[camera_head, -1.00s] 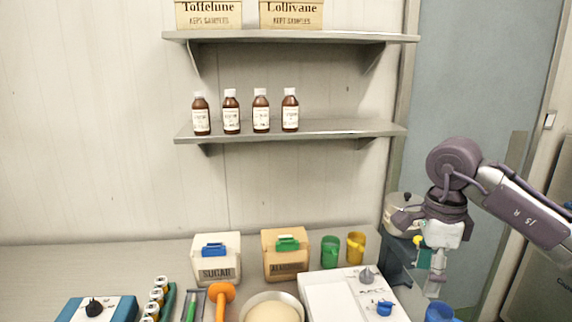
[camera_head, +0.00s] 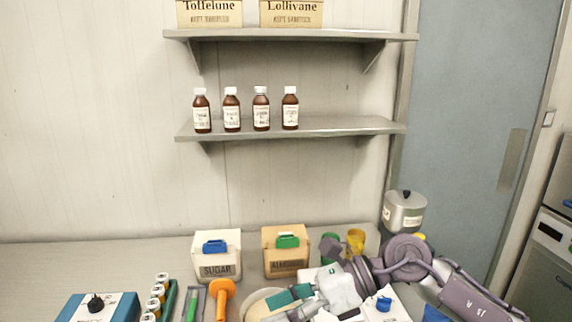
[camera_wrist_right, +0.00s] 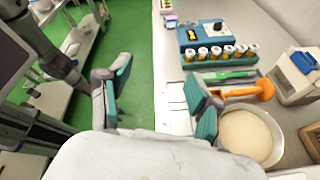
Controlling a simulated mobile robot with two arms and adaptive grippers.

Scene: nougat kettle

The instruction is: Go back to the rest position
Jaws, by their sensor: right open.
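My right gripper (camera_head: 284,304) is at the lower middle of the head view, in front of the bowl of pale contents (camera_head: 257,300), which it partly hides. In the right wrist view my right gripper (camera_wrist_right: 158,108) is open, with its teal-padded fingers wide apart and nothing between them. The bowl (camera_wrist_right: 252,140) lies to the right of the fingers there. Beyond the gap are the counter edge and the green floor. My left gripper is not in view.
A sugar box (camera_head: 217,262), an almonds box (camera_head: 285,258), green and yellow cups and a steel pot (camera_head: 404,212) stand behind. An orange mallet (camera_head: 222,292), several capped vials (camera_head: 157,294) and a blue device (camera_head: 97,308) lie left. Bottles (camera_head: 261,110) stand on the shelf.

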